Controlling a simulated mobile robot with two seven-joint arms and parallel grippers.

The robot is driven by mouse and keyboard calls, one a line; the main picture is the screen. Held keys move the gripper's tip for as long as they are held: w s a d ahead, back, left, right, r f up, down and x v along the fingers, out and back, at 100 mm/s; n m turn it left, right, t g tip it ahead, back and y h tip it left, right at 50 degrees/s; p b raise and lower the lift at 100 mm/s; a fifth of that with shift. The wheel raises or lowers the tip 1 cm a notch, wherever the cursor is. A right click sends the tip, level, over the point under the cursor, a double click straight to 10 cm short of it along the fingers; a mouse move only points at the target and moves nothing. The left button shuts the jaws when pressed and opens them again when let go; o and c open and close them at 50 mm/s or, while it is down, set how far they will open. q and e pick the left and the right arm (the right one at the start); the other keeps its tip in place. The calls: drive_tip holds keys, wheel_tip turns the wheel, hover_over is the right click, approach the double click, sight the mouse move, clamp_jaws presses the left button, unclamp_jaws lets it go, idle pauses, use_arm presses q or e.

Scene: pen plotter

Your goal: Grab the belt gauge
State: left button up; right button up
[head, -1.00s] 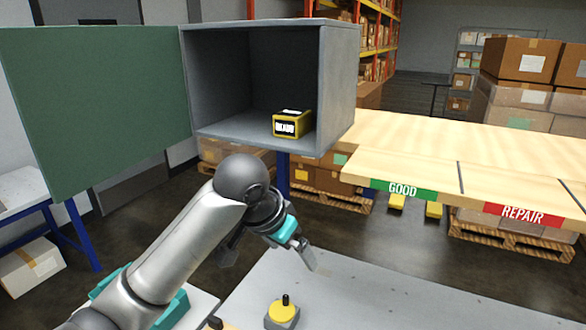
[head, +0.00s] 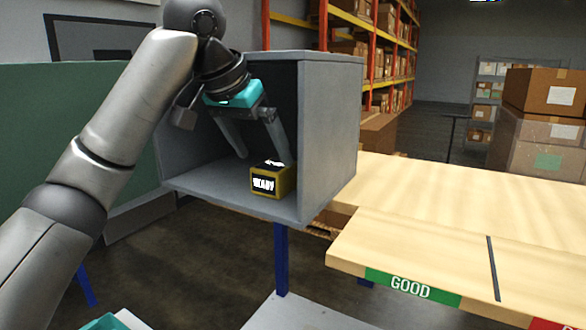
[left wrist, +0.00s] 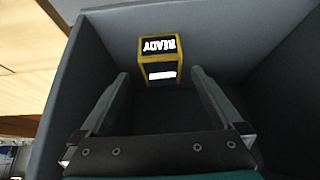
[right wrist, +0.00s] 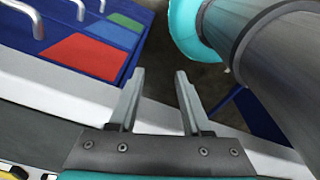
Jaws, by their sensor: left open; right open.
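The belt gauge appears to be the small yellow and black box (head: 272,181) with a display reading READY. It sits on the floor of the open grey cabinet (head: 328,140), toward its right side. My right gripper (right wrist: 160,75) is open and empty, away from the cabinet.
The cabinet walls stand close around my left gripper. A green door panel (head: 85,130) is on the left. A wooden table (head: 450,215) with a GOOD label stands right of the cabinet. Blue, red and green panels with metal handles (right wrist: 90,55) lie near my right gripper.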

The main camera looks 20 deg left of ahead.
sight(270, 166)
use_arm(q)
drive_tip(key=shift+x, duration=1.05)
drive_tip(key=shift+w+f+p, duration=0.15)
drive_tip(key=shift+f+p, duration=0.15)
drive_tip(key=shift+p, duration=0.1)
drive_tip(key=p+x, duration=0.1)
drive_tip(key=x, duration=0.2)
drive_tip(key=shift+w+f, duration=0.25)
drive_tip(key=shift+w, duration=0.05)
drive_tip(key=shift+w+f, duration=0.2)
drive_tip(key=shift+f, duration=0.1)
drive_tip(key=c, duration=1.4)
drive_tip(key=shift+r, duration=0.1)
use_arm(e)
drive_tip(key=s, duration=0.1)
drive_tip(key=s+r, duration=0.1)
drive_tip(key=s, duration=0.1)
drive_tip(key=shift+r, duration=0.3)
use_arm(q)
drive_tip(key=shift+r, duration=0.1)
